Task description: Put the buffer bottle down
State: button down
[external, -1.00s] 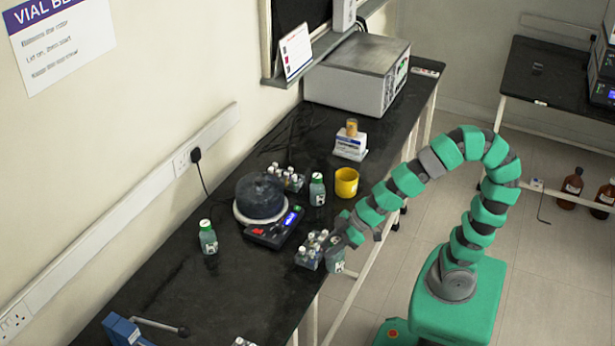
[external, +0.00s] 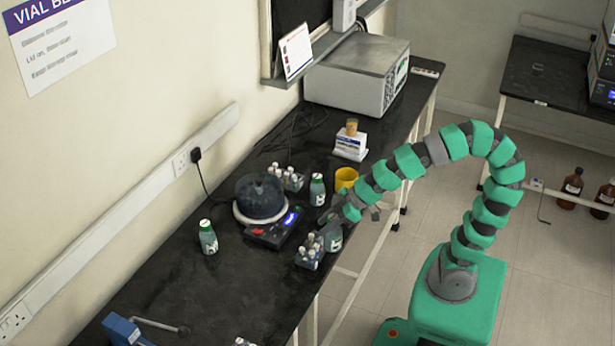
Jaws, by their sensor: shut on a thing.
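The buffer bottle (external: 333,239), greenish with a pale label, hangs below my gripper (external: 329,217). My gripper is shut on its upper part, which the fingers hide. The bottle appears close to the bench's front edge, just right of a rack of vials (external: 310,251); I cannot tell whether its base touches the bench. Two similar bottles with white caps stand upright on the bench: one (external: 208,238) left of the stirrer and one (external: 317,190) behind my gripper.
The black bench (external: 200,290) has clear room at front left. A round dark-topped device (external: 260,198) with a control panel (external: 273,232) stands left of my gripper. A yellow cup (external: 345,178), partly behind my arm, and another vial rack (external: 287,178) are close by.

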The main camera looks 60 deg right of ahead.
jog(key=w+d+m+t+h+p, duration=0.1)
jog(key=w+d+m+h, duration=0.2)
jog(key=d, duration=0.7)
jog(key=w+d+m+h, duration=0.15)
jog(key=w+d, duration=0.25)
jog(key=d, duration=0.6)
jog(key=w+d+m+t+h+p, duration=0.1)
jog(key=w+d+m, duration=0.3)
jog(key=d, duration=0.6)
jog(key=s+d+m+g+h+p, duration=0.15)
jog(key=s+d, duration=0.25)
jog(key=d, duration=0.7)
jog(key=s+d+m+g+h, duration=0.1)
jog(key=s+d+m+h, duration=0.3)
jog(key=d, duration=0.8)
jog(key=s+d+m+g, duration=0.15)
jog(key=s+d, duration=0.35)
jog(key=d, duration=0.6)
notch_tip(320, 180, down, 5)
jog(key=t, duration=0.1)
jog(key=w+d+f+b, duration=0.3)
jog(key=w+d+f, duration=0.2)
jog(key=w+d, duration=0.5)
jog(key=shift+d+f, duration=0.15)
jog(key=shift+d, duration=0.95)
jog(key=shift+w, duration=0.1)
